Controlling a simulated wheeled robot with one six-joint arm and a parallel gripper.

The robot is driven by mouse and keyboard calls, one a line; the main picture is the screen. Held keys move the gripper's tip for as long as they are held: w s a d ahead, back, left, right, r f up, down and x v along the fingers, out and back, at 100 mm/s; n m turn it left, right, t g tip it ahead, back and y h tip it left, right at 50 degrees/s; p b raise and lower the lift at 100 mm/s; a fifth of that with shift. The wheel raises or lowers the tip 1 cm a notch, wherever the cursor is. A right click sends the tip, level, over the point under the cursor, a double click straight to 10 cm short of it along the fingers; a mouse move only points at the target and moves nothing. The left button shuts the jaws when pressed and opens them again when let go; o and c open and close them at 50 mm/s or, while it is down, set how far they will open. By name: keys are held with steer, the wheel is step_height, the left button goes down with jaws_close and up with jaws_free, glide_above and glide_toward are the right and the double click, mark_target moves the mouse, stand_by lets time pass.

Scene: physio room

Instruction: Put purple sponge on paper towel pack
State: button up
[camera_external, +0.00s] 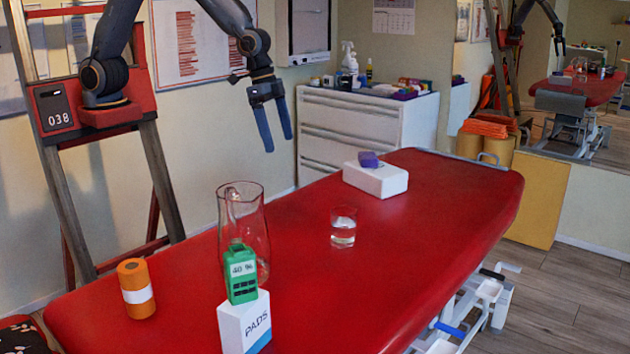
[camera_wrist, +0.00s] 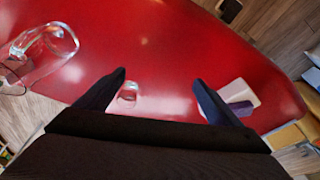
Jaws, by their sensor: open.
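The purple sponge (camera_external: 369,159) lies on top of the white paper towel pack (camera_external: 380,183) at the far end of the red table. In the wrist view the sponge (camera_wrist: 240,108) and the pack (camera_wrist: 239,89) show at the right, partly hidden behind the right finger. My gripper (camera_external: 278,143) is open and empty, with its fingers pointing down. It is raised, left of the pack in the outside view and apart from it. Both fingers also show in the wrist view (camera_wrist: 158,78).
A water glass (camera_external: 343,232) stands mid-table. A clear jug (camera_external: 255,215) stands nearer, behind a green box (camera_external: 241,283) on a white pads box (camera_external: 240,325). An orange roll (camera_external: 137,292) is at the near left. The table (camera_external: 430,215) is clear right of the glass.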

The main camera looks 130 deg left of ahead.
steer(key=s+d+f+m+g+h, duration=0.1)
steer(key=s+d+m, duration=0.3)
steer(key=s+d, duration=1.7)
steer(key=shift+s+d+f+g, duration=0.4)
steer(key=shift+d+g, duration=0.1)
steer(key=shift+d, duration=0.55)
